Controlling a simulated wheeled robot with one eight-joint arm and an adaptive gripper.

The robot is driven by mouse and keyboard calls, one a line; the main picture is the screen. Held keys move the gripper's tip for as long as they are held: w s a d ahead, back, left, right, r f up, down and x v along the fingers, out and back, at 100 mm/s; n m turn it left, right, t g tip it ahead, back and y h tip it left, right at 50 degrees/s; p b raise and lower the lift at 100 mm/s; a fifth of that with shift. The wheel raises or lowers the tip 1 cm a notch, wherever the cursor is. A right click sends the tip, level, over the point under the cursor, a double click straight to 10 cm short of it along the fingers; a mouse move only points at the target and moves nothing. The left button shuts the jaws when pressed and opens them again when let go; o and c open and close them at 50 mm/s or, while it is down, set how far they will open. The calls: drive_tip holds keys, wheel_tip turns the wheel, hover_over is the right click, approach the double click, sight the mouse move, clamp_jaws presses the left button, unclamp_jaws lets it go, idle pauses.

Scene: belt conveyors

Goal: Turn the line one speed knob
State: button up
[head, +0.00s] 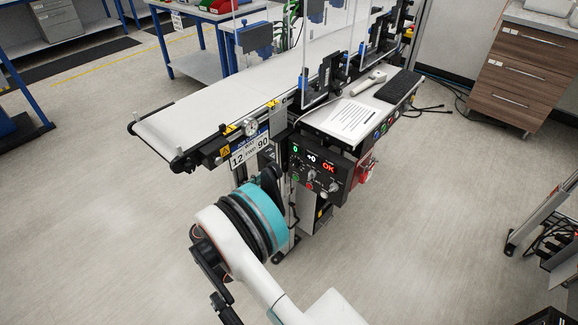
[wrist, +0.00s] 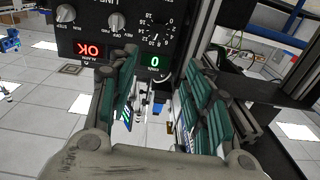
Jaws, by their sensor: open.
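The black control panel (head: 318,172) hangs on the conveyor's near side with lit displays. It fills the top of the wrist view, where it appears upside down (wrist: 90,30). A numbered dial (wrist: 160,28) sits beside a green "0" display (wrist: 154,61) there; its dark knob is hard to make out. The "LINE" label is only partly visible. My gripper (wrist: 163,66) is open, its two green-padded fingers spread below the dial, with nothing seen between the tips. I cannot tell contact with the panel. In the head view my own arm largely hides the gripper.
Two smaller knobs, STEP (wrist: 66,13) and REV/OFF/FWD (wrist: 115,20), sit beside the dial. The white conveyor belt (head: 190,115) and a side shelf with a paper (head: 352,117) are nearby. Open floor lies around.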

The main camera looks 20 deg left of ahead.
sight(293, 166)
drive_tip(key=b+x, duration=0.1)
drive_tip(key=x, duration=0.3)
drive_tip(key=f+b+x, duration=0.1)
drive_tip(key=x, duration=0.4)
drive_tip(key=f+b+x, duration=0.1)
drive_tip(key=b+x, duration=0.1)
drive_tip(key=x, duration=0.2)
drive_tip(key=shift+d, duration=0.35)
drive_tip(key=shift+c, duration=0.3)
drive_tip(key=c, duration=1)
